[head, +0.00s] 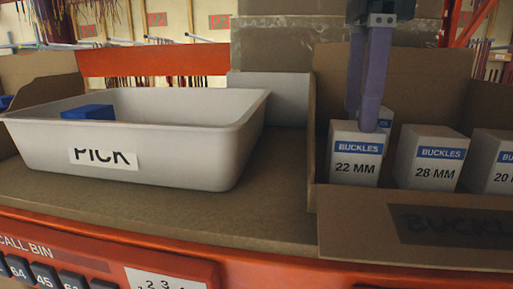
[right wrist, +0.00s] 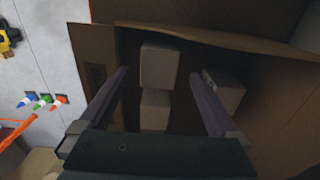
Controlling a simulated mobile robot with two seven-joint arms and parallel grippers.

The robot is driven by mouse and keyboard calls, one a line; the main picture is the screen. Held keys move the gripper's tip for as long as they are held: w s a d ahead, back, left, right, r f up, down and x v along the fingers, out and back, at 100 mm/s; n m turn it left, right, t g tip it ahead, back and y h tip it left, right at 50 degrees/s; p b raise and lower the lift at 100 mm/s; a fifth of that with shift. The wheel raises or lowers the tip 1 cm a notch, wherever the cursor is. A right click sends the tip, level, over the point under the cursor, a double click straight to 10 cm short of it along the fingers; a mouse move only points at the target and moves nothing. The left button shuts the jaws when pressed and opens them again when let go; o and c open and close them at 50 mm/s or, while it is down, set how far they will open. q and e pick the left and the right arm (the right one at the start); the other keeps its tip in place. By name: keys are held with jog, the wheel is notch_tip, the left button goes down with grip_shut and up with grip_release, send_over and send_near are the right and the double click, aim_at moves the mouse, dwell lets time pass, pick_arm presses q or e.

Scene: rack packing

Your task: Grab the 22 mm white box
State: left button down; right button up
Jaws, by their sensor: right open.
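The white 22 MM box (head: 354,155) stands upright in the open cardboard carton (head: 400,85), at its left end, with a blue BUCKLES label facing me. Another white box (head: 385,118) is partly hidden behind it. My right gripper (head: 362,115) points down over the 22 MM box, its purple fingers overlapping the box's top in the head view. In the right wrist view the right gripper (right wrist: 161,80) is open, with two pale boxes (right wrist: 158,66) in line between its fingers; their labels do not show. My left gripper is not in view.
A 28 MM box (head: 428,158) and a box marked 20 (head: 491,162) stand to the right. The carton's front flap (head: 415,235) hangs over the shelf edge. A white PICK bin (head: 200,155) holding a blue item (head: 88,112) stands left, with bare shelf (head: 275,175) between.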

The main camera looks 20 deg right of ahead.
aim_at(352, 153)
notch_tip(352, 153, down, 6)
jog(key=p, duration=0.2)
jog(key=shift+s+f+p, duration=0.1)
jog(key=shift+f+p, duration=0.1)
jog(key=shift+p, duration=0.1)
jog(key=shift+f, duration=0.4)
jog(key=shift+c, duration=0.3)
grip_shut()
